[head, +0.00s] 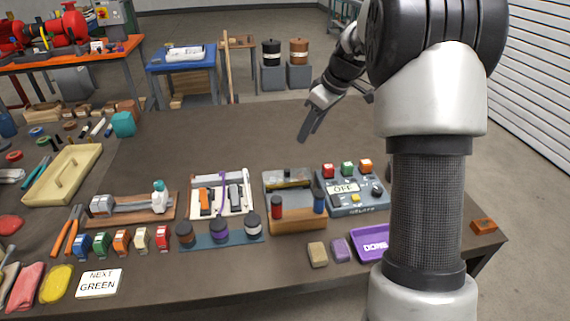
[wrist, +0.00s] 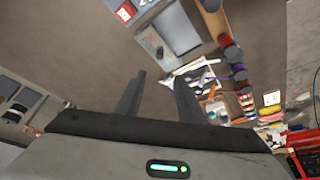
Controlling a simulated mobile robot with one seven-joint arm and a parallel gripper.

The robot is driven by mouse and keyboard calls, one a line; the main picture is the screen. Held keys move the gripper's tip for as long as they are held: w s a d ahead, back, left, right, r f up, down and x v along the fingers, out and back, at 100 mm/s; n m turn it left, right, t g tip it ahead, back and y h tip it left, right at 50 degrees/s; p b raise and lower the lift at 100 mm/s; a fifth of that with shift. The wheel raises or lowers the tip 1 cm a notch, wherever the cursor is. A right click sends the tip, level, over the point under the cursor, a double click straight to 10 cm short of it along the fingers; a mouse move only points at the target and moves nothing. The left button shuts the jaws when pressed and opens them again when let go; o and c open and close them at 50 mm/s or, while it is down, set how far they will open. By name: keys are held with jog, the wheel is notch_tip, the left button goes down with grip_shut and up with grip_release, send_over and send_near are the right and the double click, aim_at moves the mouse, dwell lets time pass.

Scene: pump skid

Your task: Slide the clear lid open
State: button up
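A grey box (head: 290,196) sits mid-table in the head view, with a dark, olive-coloured opening or panel along its far side. It also shows in the wrist view (wrist: 158,42), beyond my fingertips. It looks like the box with the clear lid, but the lid is too see-through and small to make out its edges or position. My gripper (head: 309,123) is above the far part of the table, beyond the box and apart from it. In the wrist view my gripper's two fingers (wrist: 159,80) are spread with nothing between them.
A wooden rack with a red (head: 277,207) and a blue cylinder (head: 319,201) stands right before the box. A button panel marked OFF (head: 343,188) is close on its right, and a white tray (head: 222,180) on its left. The table behind is clear.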

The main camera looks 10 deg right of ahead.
aim_at(287, 170)
jog(key=b+x, duration=0.1)
jog(key=x, duration=1.6)
jog(key=shift+w+f, duration=0.1)
jog(key=shift+f, duration=0.1)
grip_shut()
